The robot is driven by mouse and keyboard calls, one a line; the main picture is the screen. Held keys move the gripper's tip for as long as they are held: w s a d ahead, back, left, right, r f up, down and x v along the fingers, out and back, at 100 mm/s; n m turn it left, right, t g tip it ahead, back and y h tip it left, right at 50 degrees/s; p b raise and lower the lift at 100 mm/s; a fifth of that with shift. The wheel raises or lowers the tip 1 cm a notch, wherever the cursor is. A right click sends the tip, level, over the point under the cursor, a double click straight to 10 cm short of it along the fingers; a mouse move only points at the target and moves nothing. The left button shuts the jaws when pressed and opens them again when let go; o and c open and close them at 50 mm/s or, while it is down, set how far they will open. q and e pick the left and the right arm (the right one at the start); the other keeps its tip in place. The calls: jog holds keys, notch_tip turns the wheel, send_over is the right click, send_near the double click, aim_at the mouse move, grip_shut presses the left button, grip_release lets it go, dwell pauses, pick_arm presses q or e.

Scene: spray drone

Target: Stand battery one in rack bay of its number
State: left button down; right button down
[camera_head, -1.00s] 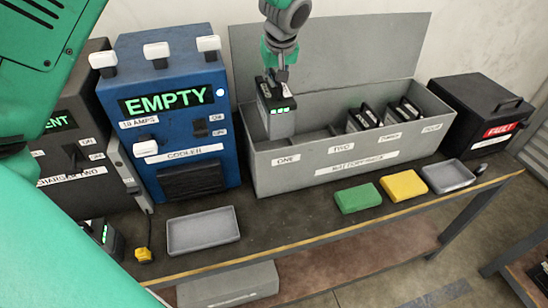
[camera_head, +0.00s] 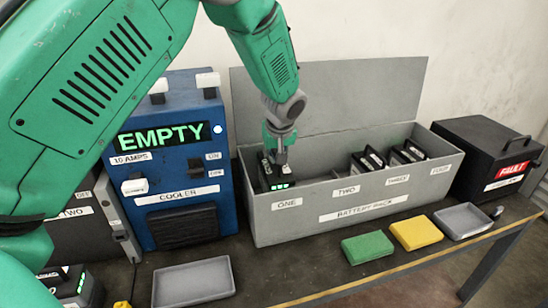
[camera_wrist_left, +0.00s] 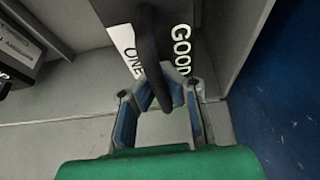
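Battery one (camera_head: 277,180) is a dark block with green lights, upright at the far left of the grey rack (camera_head: 345,209), in the bay labelled ONE. Its lower part is hidden by the rack's front wall, so I cannot tell whether it touches the floor. In the left wrist view, its top shows ONE and GOOD beside a black handle (camera_wrist_left: 150,45). My left gripper (camera_head: 279,154) is directly above the battery, its fingers closed around the handle; they also show in the wrist view (camera_wrist_left: 163,95). My right gripper is out of view.
Other batteries (camera_head: 368,160) stand in rack bays farther right. A blue cooler charger (camera_head: 180,170) reading EMPTY stands close left of the rack. A black fault box (camera_head: 487,155) is at the right. Grey trays (camera_head: 194,283), a green block (camera_head: 368,248) and a yellow block (camera_head: 415,233) lie in front.

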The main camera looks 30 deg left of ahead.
aim_at(276, 167)
pick_arm(q)
jog(key=shift+w+f, duration=0.2)
jog(key=shift+f, duration=0.45)
jog(key=shift+a+f, duration=0.15)
jog(key=shift+f, duration=0.25)
jog(key=f, duration=0.3)
jog(key=shift+a+f, duration=0.2)
jog(key=shift+s+d+r, duration=0.1)
jog(key=shift+d, duration=0.05)
jog(key=c, duration=1.7)
grip_release()
jog(key=shift+s+d, duration=0.15)
jog(key=shift+s, duration=0.05)
